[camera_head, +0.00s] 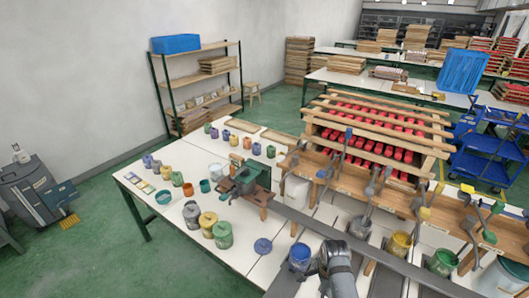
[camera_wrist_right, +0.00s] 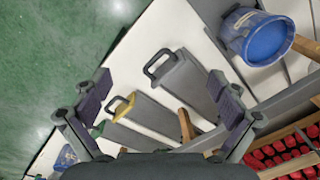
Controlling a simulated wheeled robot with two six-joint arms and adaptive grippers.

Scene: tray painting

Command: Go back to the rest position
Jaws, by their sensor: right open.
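My right gripper (camera_wrist_right: 158,88) is open in the right wrist view, with nothing between its two fingers. In the head view a grey part of my right arm (camera_head: 337,268) shows at the bottom, right of centre, beside a pot of blue paint (camera_head: 299,256). My left gripper is not in view.
A blue bucket (camera_wrist_right: 262,36) is at the wrist view's upper right. The white table (camera_head: 170,212) carries several paint jars and a green machine (camera_head: 246,178). A wooden rack with red pieces (camera_head: 372,134) stands behind. Green floor (camera_head: 110,250) is open at left.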

